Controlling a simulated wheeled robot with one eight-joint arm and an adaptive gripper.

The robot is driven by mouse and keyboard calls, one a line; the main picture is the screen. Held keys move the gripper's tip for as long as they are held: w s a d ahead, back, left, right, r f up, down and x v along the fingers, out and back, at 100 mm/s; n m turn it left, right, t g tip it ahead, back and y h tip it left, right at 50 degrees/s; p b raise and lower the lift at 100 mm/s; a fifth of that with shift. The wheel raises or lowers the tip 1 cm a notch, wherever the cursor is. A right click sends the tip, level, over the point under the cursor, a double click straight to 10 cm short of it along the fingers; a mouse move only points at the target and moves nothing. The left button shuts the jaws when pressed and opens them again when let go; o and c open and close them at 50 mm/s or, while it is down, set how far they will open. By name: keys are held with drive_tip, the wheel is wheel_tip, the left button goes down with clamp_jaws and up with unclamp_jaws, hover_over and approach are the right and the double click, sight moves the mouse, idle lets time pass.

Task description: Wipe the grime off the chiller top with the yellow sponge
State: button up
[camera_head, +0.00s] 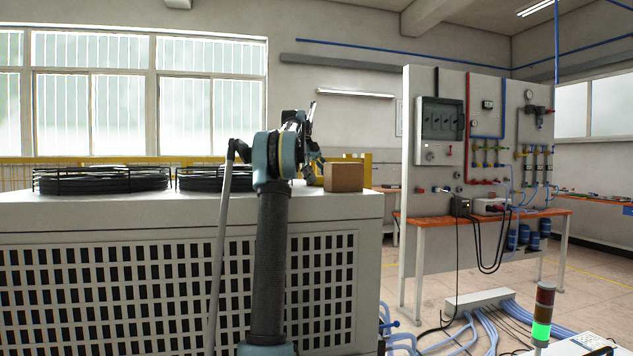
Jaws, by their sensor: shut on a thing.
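The chiller (135,213) is a large pale grey cabinet with a grille front, filling the lower left. Its flat top carries two black round fan guards. My gripper (314,172) is small and partly hidden behind my arm, low over the right part of the chiller top, just left of a brown box. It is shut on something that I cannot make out. I cannot make out the yellow sponge. No grime shows on the visible strip of the top, which is seen at a very flat angle.
The brown box (343,177) stands near the chiller top's right end. The fan guards (101,180) and (200,178) take up the top's left and middle. A panel (435,190) with an orange bench (480,218) stands right. Hoses (485,328) and a signal tower (542,312) are at lower right.

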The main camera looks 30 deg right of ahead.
drive_tip(key=shift+s+a+r, duration=0.1)
drive_tip(key=shift+s+a, duration=0.1)
drive_tip(key=shift+s, duration=0.7)
drive_tip(key=shift+s+a, duration=0.25)
drive_tip(key=shift+s, duration=0.7)
drive_tip(key=shift+s+a+r, duration=0.1)
drive_tip(key=shift+s+a, duration=0.1)
drive_tip(key=shift+s, duration=0.7)
drive_tip(key=shift+s+a+f, duration=0.1)
drive_tip(key=shift+s+a, duration=0.15)
drive_tip(key=shift+s, duration=0.9)
drive_tip(key=shift+s+a+f, duration=0.1)
drive_tip(key=shift+s+a, duration=0.2)
drive_tip(key=shift+s, duration=0.8)
drive_tip(key=shift+s+a, duration=0.25)
drive_tip(key=shift+s, duration=0.9)
drive_tip(key=shift+c, duration=0.2)
drive_tip(key=shift+r, duration=3)
drive_tip(key=shift+r, duration=0.1)
drive_tip(key=shift+r, duration=1.4)
drive_tip(key=shift+r, duration=0.1)
